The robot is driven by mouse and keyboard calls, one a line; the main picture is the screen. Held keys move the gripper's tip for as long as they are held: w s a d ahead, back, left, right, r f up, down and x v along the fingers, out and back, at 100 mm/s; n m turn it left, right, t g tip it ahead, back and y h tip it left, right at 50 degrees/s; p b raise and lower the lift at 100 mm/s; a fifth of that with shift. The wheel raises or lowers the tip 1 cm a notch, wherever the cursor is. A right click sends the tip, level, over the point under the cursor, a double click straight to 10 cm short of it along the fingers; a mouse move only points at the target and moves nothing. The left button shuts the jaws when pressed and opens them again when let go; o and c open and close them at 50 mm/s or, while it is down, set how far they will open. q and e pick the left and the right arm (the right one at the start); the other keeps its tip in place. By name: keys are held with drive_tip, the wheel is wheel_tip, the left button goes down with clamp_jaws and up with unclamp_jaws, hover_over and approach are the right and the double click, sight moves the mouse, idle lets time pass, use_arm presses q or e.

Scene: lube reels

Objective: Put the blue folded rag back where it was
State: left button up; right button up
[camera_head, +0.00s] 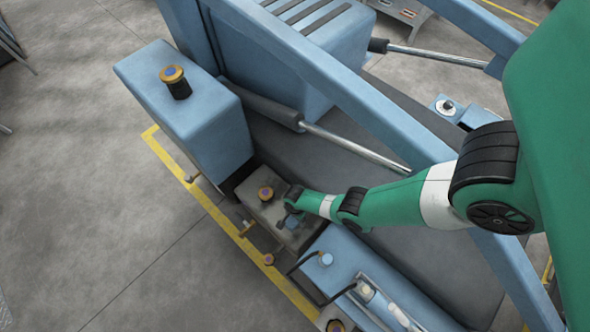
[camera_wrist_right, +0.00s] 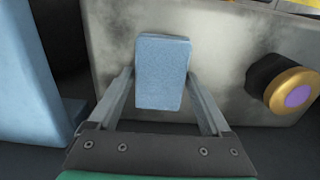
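The blue folded rag (camera_wrist_right: 162,72) is a small light-blue block in the right wrist view. It sits between the two fingers of my right gripper (camera_wrist_right: 160,88), which close in on its left and right sides. In the head view my right gripper (camera_head: 290,207) is over a worn grey metal box (camera_head: 262,212); the rag is too small there to tell clearly. The same grey surface (camera_wrist_right: 225,50) fills the background behind the rag in the wrist view. I cannot tell whether the rag touches it. My left gripper is not in view.
A blue box with black hoses (camera_head: 345,262) is to the right. Open floor lies left.

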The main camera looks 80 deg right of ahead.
drive_tip(key=shift+o, duration=1)
drive_tip(key=shift+r, duration=0.1)
wheel_tip(320, 180, up, 12)
drive_tip(key=p, duration=1.2)
drive_tip(key=shift+d, duration=0.1)
